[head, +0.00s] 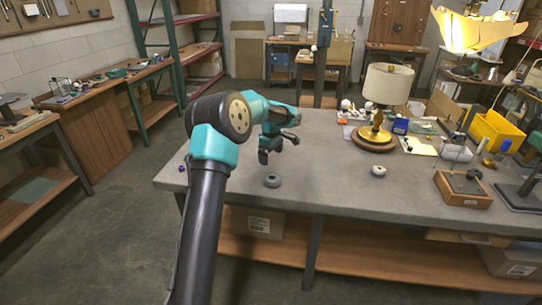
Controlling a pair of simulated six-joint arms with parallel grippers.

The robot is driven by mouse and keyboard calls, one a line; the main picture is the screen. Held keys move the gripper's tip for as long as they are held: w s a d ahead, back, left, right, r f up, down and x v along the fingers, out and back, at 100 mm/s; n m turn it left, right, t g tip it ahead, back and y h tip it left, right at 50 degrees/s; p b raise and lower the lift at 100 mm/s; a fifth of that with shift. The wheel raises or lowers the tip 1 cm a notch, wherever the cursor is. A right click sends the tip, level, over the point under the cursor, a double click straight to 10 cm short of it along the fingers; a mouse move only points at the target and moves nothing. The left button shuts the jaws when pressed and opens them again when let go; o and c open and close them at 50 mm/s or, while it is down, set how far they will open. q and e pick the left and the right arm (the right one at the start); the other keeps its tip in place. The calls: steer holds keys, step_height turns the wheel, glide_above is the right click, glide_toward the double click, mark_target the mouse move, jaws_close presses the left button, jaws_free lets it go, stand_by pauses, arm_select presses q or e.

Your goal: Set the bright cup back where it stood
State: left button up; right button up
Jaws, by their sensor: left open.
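A small pale, cream-coloured round cup (378,171) stands on the grey workbench (330,190), near the middle and in front of the lamp. A small darker grey round piece (272,180) stands near the bench's front edge. My left gripper (277,148) is open above the left part of the bench, a little behind and above the grey piece. I see nothing between its dark fingers. It is well to the left of the pale cup and apart from it. My right gripper is not in view.
A lamp with a cream shade (388,84) and round wooden base (374,139) stands behind the pale cup. The bench between the grey piece and the pale cup is clear.

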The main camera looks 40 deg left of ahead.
arm_select(q)
step_height(320, 180, up, 5)
glide_above(272, 178)
steer(key=s+d, duration=0.2)
steer(key=shift+s+a, duration=0.15)
steer(key=shift+s, duration=0.05)
step_height(272, 178, down, 12)
steer(key=shift+f, duration=0.1)
stand_by(0.3)
steer(key=shift+f, duration=0.1)
steer(key=shift+f, duration=2.45)
